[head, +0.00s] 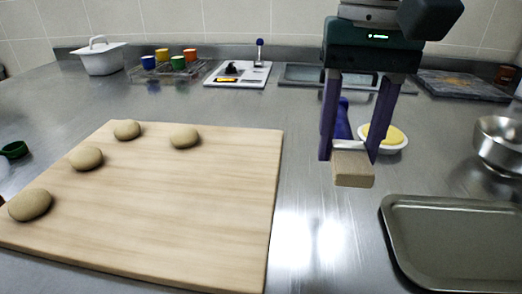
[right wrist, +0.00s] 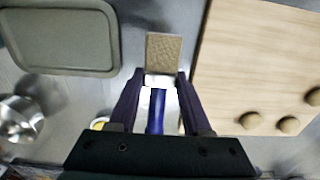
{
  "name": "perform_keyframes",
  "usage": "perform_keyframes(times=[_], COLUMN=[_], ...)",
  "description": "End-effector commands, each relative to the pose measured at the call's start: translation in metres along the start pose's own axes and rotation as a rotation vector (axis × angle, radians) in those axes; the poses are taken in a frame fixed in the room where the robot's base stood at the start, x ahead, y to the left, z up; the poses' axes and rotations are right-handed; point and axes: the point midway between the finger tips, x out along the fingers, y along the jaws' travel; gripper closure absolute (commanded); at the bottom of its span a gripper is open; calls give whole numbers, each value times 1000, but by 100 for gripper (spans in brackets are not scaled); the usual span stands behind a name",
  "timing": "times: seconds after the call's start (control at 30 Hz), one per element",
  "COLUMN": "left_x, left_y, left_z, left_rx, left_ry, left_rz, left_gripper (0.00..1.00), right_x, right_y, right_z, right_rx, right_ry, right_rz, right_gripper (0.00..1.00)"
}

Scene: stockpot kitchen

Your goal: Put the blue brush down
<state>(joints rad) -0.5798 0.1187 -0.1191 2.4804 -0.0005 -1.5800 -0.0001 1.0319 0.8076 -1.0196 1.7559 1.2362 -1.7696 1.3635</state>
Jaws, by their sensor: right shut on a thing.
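The blue brush is held in my right gripper (head: 349,151), which is shut on it. Its tan bristle block (head: 353,170) sticks out past the fingertips and its blue handle (head: 342,122) runs back between the fingers. The brush appears to be above the steel counter, between the wooden board and the grey tray; its exact height is hard to tell. In the right wrist view the bristles (right wrist: 165,53) lie beyond the fingertips and the blue handle (right wrist: 156,112) shows between the fingers. My left gripper is not in view.
The wooden board (head: 185,215) with several dough balls lies left. The grey tray (head: 450,245) is at lower right, with a metal bowl (head: 500,140) behind it. A white dish with yellow contents (head: 396,140) stands behind the gripper. Bare counter lies between board and tray.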

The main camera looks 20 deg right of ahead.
Motion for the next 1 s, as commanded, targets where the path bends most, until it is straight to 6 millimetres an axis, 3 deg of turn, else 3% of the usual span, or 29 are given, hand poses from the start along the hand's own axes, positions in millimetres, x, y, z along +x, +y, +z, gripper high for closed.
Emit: perform_keyframes(times=[0.03,0.2,0.47,0.6,0.73,1.0], left_x=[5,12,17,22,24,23], left_y=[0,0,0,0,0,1], left_z=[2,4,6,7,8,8], left_rx=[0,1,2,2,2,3], left_ry=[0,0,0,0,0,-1], left_rz=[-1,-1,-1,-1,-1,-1], left_gripper=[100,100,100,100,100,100], right_x=[19,61,88,112,122,122], right_y=[1,1,0,0,0,0], right_z=[1,0,0,0,0,0], right_rx=[1,0,0,-1,-1,-1], right_ry=[-3,-2,0,-1,1,1], right_rz=[4,3,1,2,0,0], right_gripper=[100,100,100,100,100,100])
